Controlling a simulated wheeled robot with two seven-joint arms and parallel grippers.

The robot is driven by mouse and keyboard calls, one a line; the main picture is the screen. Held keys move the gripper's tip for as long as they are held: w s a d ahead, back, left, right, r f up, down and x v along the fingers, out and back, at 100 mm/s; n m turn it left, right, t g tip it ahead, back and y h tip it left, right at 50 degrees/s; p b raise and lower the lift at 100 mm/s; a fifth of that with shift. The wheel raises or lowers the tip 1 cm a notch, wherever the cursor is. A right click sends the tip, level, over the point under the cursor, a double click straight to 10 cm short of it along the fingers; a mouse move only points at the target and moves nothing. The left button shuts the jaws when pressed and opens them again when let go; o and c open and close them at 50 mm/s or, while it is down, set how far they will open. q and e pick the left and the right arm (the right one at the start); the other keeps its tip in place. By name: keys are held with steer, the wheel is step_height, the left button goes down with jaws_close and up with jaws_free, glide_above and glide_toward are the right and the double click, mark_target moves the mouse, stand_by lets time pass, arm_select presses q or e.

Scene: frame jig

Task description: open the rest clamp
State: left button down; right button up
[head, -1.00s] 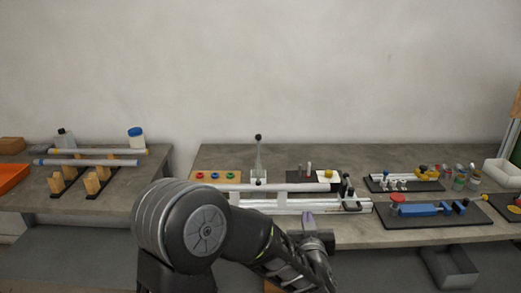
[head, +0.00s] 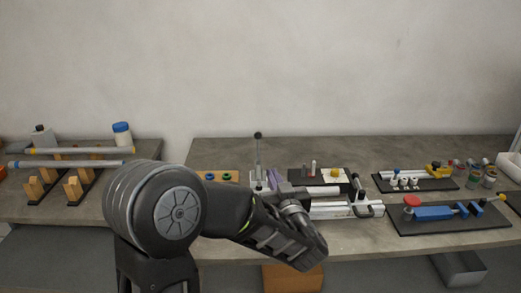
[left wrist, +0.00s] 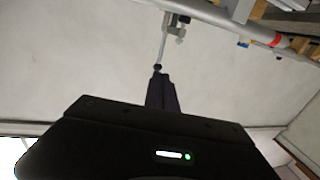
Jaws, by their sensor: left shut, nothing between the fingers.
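The rest clamp has an upright grey lever (head: 258,158) with a black knob, standing behind the frame jig in the head view. In the left wrist view the clamp (left wrist: 178,22) is at the top, and its lever runs to the black knob (left wrist: 157,67). My forearm hides much of the jig. My right gripper is not in view.
The jig's white rail (head: 335,209) shows right of my wrist. Black trays with small parts (head: 415,183) and a blue tool (head: 433,213) lie further right. A left table holds tubes on wooden rests (head: 72,163). The bench behind the lever is clear.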

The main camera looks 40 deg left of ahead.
mark_target(258, 145)
arm_select(q)
steer(key=p+x, duration=0.2)
steer(key=x, duration=1.2)
steer(key=shift+w+r+p, duration=0.1)
steer(key=shift+p, duration=0.3)
